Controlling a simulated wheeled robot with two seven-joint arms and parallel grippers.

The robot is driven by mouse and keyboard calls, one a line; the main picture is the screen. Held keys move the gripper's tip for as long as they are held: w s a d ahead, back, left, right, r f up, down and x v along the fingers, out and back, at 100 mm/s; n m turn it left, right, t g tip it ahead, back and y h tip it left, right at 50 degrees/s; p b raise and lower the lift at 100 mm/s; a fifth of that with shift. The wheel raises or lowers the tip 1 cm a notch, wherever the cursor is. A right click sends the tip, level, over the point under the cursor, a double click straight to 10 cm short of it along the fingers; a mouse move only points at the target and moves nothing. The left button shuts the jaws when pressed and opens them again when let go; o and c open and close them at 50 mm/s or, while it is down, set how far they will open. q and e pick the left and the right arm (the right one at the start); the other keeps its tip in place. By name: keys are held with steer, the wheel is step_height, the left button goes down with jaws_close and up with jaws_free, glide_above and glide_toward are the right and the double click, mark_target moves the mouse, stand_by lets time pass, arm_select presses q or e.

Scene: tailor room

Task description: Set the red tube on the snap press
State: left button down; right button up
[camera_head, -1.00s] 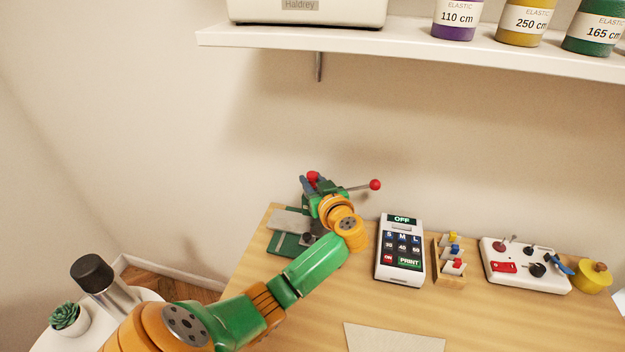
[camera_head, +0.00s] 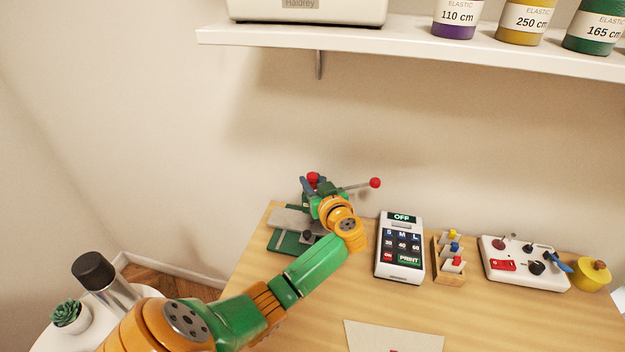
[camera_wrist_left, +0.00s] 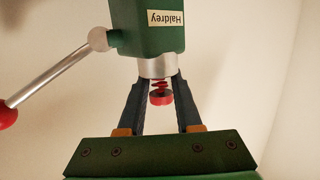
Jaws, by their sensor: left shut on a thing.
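The green snap press (camera_head: 290,243) stands at the back left of the wooden table. Its lever ends in a red ball (camera_head: 375,183). In the left wrist view its green head (camera_wrist_left: 150,28) and silver ram (camera_wrist_left: 156,67) fill the upper middle. My left gripper (camera_head: 311,184) is at the press; its dark fingers (camera_wrist_left: 160,84) flank the red tube (camera_wrist_left: 160,97) just below the ram. The gripper is shut on the tube, which shows as a small red piece with a dark round end. Whether the tube touches the press is unclear. My right gripper is out of view.
Right of the press are a white label printer (camera_head: 400,248), a wooden rack with coloured pieces (camera_head: 449,268) and a white control box (camera_head: 525,268). A shelf (camera_head: 420,50) hangs above. A pale sheet (camera_head: 375,338) lies at the table front.

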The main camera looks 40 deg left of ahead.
arm_select(q)
steer(key=c, duration=0.9)
jaws_free()
steer(key=shift+o, duration=0.2)
steer(key=shift+d, duration=0.1)
steer(key=p+v, duration=0.8)
steer(key=v, duration=0.3)
steer(key=shift+f, duration=0.15)
